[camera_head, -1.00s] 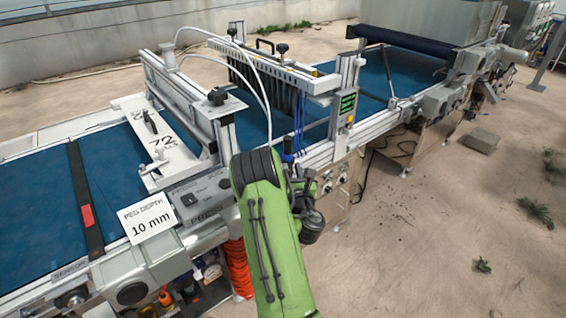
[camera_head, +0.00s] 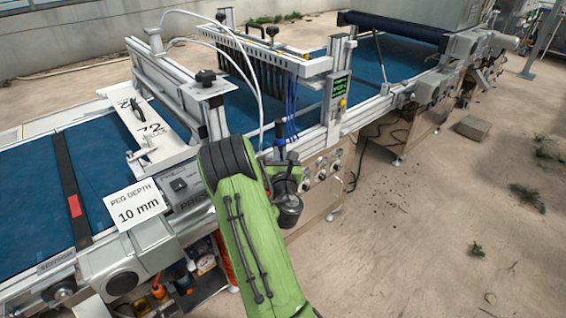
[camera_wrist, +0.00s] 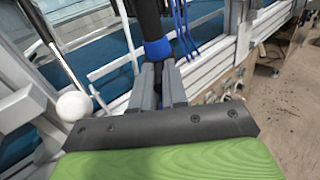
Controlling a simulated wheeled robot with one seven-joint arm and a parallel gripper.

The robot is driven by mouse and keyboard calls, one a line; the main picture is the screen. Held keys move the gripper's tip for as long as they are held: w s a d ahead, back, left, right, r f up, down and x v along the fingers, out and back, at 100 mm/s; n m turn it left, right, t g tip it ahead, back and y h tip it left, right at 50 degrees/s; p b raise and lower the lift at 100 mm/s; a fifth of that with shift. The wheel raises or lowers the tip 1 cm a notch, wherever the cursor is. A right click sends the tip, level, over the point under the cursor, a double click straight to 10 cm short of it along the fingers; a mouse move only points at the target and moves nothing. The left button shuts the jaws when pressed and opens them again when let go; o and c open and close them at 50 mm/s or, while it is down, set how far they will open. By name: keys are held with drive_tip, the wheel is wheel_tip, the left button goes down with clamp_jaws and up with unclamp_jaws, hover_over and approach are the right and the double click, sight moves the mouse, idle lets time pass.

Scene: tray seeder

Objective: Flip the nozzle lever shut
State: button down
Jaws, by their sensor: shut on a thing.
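My gripper (camera_wrist: 160,82) has its grey fingers closed around a dark upright rod with a blue collar (camera_wrist: 158,48), in the wrist view. In the head view the dark rod (camera_head: 280,129) stands just right of my green arm, in front of the belt. I cannot tell whether this rod is the nozzle lever. A thin rod ending in a white ball (camera_wrist: 75,105) shows left of the fingers in the wrist view, apart from them. The nozzle bar (camera_head: 262,52), with black nozzles below it, spans the belt behind the rod. My arm hides part of the near frame.
Blue tubes (camera_head: 291,108) hang close right of the held rod. A post with a green display (camera_head: 340,88) stands further right. The "PEG DEPTH 10 mm" sign (camera_head: 136,206) is on the left. Bare sandy ground (camera_head: 420,240) is free at the right.

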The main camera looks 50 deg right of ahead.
drive_tip(key=shift+w+a+m+g+h, duration=0.15)
drive_tip(key=shift+a+m+g+h, duration=0.1)
drive_tip(key=shift+m+g+h, duration=0.4)
drive_tip(key=c, duration=1.1)
unclamp_jaws()
drive_tip(key=shift+c, duration=0.2)
